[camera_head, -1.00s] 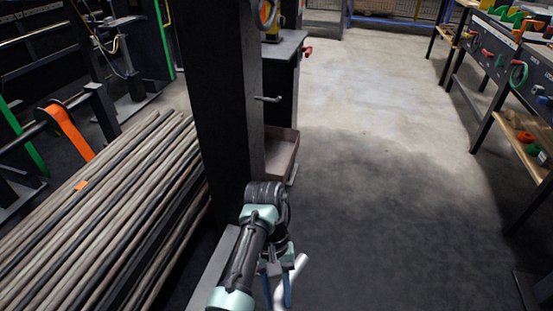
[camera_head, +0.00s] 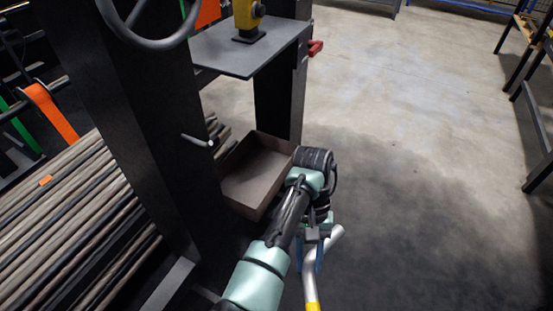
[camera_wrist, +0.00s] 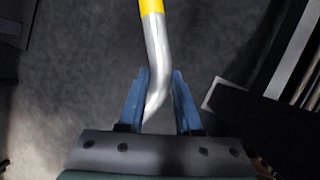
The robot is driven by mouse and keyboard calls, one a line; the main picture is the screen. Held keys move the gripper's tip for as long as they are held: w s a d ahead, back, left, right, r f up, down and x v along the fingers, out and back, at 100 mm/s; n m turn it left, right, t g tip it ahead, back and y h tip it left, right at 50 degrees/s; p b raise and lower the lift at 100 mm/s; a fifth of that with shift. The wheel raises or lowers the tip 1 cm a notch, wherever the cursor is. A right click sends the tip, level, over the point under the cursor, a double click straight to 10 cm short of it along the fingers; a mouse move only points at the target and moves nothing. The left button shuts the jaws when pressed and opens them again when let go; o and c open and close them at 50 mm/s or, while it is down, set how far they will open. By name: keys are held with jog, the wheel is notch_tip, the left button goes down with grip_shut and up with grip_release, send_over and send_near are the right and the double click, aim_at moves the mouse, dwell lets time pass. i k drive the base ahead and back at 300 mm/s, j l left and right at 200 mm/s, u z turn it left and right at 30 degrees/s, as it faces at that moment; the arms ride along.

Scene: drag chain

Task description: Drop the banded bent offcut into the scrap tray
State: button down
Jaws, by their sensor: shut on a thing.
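The bent offcut (camera_head: 309,284) is a silver tube with a bend and a yellow band, and it also shows in the wrist view (camera_wrist: 158,50). My gripper (camera_head: 310,262) is shut on it near the bend, with a blue finger on each side; the fingers also show in the wrist view (camera_wrist: 160,90). The offcut hangs above the dark floor. The scrap tray (camera_head: 262,207) is a brown open box beside the black post, left of and beyond my gripper. Its visible floor looks empty, and my arm covers part of its right side.
A black post (camera_head: 130,120) with a handwheel (camera_head: 150,42) and a lever (camera_head: 198,140) stands left of the tray. A grey shelf (camera_head: 250,58) is behind it. Bundled bars (camera_head: 60,220) lie at left. The floor at right (camera_head: 430,200) is clear.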

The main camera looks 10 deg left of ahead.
aim_at(247, 165)
jog(key=i+l, duration=1.05)
jog(key=i+l+u, duration=0.6)
jog(key=i+l, duration=0.15)
jog(key=l, duration=0.2)
jog(key=u, duration=1.45)
jog(key=i+u, duration=0.25)
jog(key=u, duration=0.15)
jog(key=i, duration=0.3)
